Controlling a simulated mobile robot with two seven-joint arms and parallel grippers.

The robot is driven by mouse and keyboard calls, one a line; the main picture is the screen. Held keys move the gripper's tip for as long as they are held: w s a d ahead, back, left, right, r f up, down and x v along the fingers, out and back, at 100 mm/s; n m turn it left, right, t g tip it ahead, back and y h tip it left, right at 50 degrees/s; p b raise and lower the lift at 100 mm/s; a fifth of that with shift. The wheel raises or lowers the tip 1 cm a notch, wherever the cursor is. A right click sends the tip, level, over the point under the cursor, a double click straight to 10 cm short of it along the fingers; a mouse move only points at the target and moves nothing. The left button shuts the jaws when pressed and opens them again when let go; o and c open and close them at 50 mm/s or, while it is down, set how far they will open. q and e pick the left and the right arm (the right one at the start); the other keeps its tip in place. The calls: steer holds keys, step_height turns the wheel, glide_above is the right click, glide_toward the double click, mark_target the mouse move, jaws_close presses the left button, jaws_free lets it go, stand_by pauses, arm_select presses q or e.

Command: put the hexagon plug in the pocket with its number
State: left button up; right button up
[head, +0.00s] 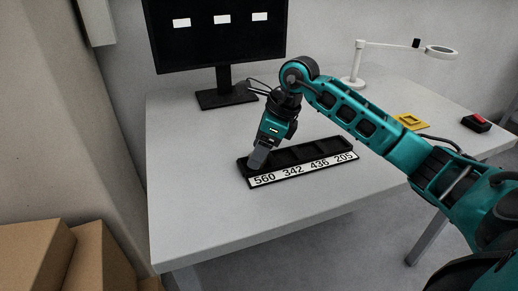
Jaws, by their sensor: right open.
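A black tray (322,159) with several pockets lies on the table. Its white front strip (304,170) reads 560, 342, 436 and 205 from left to right. My right gripper (257,160) points down over the left end of the tray, at the pocket above 560. Its jaws are open, and their tips partly cover that pocket. I cannot make out the hexagon plug; the gripper hides part of that pocket. The other pockets look dark, with no plug visible in them. My left gripper is not in view.
A monitor (222,40) stands at the back left of the white table (200,215). A yellow square piece (410,121), a black box with a red top (476,122) and a white lamp (354,75) are at the right. Cardboard boxes (35,250) stand at lower left. The table's front left is clear.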

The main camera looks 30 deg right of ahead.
steer(key=p+v, duration=0.1)
steer(key=v, duration=1)
steer(key=shift+r+p, duration=0.25)
steer(key=shift+p, duration=0.05)
steer(key=shift+s+d, duration=0.1)
steer(key=shift+s, duration=0.05)
